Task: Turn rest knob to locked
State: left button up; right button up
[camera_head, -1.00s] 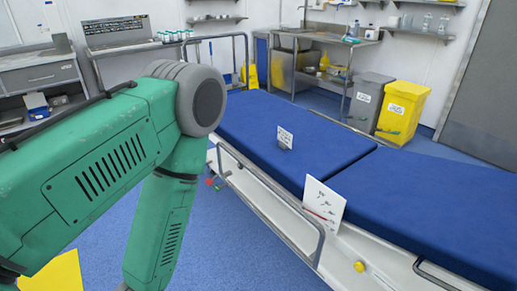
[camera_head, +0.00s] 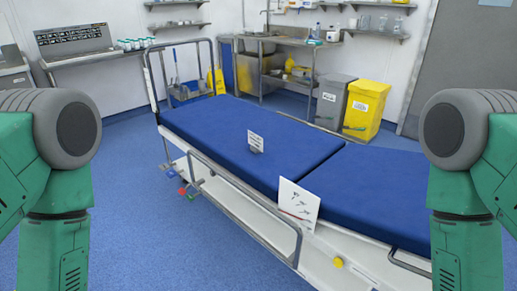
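The operating table (camera_head: 244,135) has a blue padded top in two sections and a white frame, and runs from back left to front right. A yellow knob (camera_head: 338,262) sits on the white side of the frame near the bottom of the view. A red knob (camera_head: 182,191) shows lower on the table's left side. I cannot tell which of these is the rest knob. A white sign (camera_head: 298,201) with writing stands at the table's near edge. My two green arms stand at the left and right edges, and both grippers are out of view.
A metal side rail (camera_head: 262,218) runs along the table's near side. A smaller card (camera_head: 255,142) stands on the padding. A grey bin (camera_head: 333,102) and a yellow bin (camera_head: 367,110) stand behind the table. The blue floor (camera_head: 135,235) at the left front is clear.

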aim_at(338, 263)
jog(key=k+l+z, duration=0.1)
jog(key=l+z, duration=0.15)
jog(key=z, duration=0.2)
jog(key=l+z, duration=0.3)
jog(key=z, duration=0.15)
jog(key=l+z, duration=0.3)
jog(key=z, duration=0.15)
jog(key=k, duration=0.05)
